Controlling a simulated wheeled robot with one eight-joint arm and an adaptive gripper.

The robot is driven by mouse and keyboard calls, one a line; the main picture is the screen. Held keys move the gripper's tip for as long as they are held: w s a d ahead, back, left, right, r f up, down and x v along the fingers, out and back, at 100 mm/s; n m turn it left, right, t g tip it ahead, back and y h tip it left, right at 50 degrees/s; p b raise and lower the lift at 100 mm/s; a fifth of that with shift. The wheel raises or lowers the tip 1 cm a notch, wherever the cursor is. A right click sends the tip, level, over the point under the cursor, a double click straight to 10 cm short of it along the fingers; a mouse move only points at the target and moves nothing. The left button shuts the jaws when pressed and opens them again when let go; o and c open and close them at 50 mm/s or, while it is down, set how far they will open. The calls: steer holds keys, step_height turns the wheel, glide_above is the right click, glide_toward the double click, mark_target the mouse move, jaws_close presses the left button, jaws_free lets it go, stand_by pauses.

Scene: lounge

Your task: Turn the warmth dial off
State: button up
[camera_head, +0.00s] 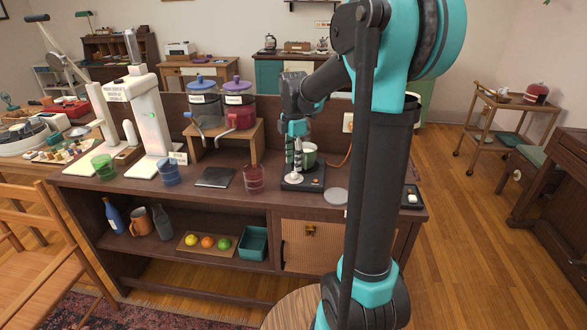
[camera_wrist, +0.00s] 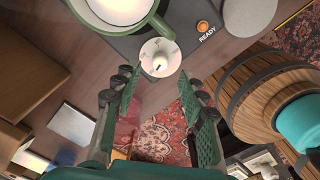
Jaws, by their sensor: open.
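The warmth dial (camera_wrist: 160,57) is a round white knob with a dark pointer mark, on the front edge of a black warmer plate (camera_wrist: 120,47). In the head view the white dial (camera_head: 296,179) shows at the front of the plate, just below my gripper (camera_head: 294,163). A green mug (camera_head: 309,158) with pale contents stands on the plate; its rim and handle show in the wrist view (camera_wrist: 150,27). In the wrist view my gripper (camera_wrist: 158,80) is open, fingertips either side of and short of the dial, nothing between them. I cannot tell whether they touch it.
An orange light (camera_wrist: 203,27) marked READY is right of the dial. A grey disc (camera_head: 336,196) lies right of the warmer on the cabinet top. A red glass (camera_head: 253,177) stands to its left. Two lidded jars stand on a wooden riser (camera_head: 225,141) behind.

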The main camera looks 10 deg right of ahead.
mark_target(294, 173)
step_height(294, 173, up, 8)
stand_by(0.5)
